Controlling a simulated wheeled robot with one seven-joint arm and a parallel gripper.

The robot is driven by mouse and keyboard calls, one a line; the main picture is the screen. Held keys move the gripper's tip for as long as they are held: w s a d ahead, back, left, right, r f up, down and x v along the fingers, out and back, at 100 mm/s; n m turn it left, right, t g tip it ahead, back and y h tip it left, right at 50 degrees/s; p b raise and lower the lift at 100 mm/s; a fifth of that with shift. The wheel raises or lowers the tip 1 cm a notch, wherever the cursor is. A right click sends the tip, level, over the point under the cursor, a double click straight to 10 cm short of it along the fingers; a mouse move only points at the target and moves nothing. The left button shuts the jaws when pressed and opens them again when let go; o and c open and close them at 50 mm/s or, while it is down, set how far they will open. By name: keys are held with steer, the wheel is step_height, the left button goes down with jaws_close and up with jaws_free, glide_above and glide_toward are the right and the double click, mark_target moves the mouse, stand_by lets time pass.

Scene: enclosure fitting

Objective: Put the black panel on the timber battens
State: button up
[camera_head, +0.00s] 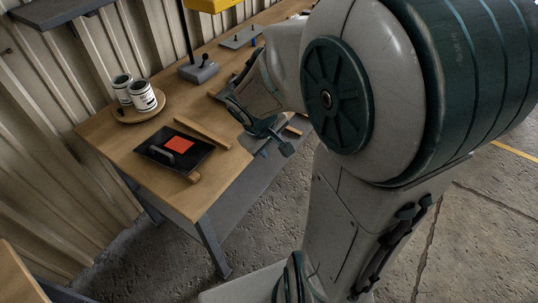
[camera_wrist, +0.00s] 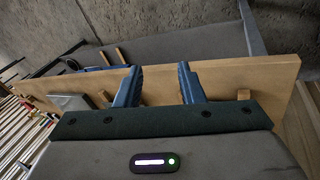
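The black panel (camera_head: 153,151) lies on the wooden table in the head view, with an orange square and a grey handle on top. One timber batten (camera_head: 203,132) lies along its far right side. The end of another batten (camera_head: 193,178) shows at its near corner. I cannot tell how far the panel rests on either batten. My gripper (camera_head: 267,138) is to the right of the panel, by the table edge and apart from it. In the wrist view my gripper (camera_wrist: 160,86) has its two blue fingers spread, with nothing between them.
A round wooden plate (camera_head: 124,117) with two white-and-black cans (camera_head: 143,97) stands behind the panel. A grey control box (camera_head: 198,70) with a stick and a grey plate (camera_head: 243,37) lie farther back. The table's front edge drops to the concrete floor.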

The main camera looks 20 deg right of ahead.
steer(key=s+a+r+m+t+y, duration=0.1)
steer(key=s+a+r+m+y, duration=0.2)
steer(key=s+r, duration=0.6)
steer(key=shift+s+a+r+m, duration=0.35)
steer(key=shift+s+a+m, duration=0.25)
steer(key=shift+s+a, duration=0.45)
steer(key=shift+s+d, duration=0.1)
steer(key=shift+d, duration=0.15)
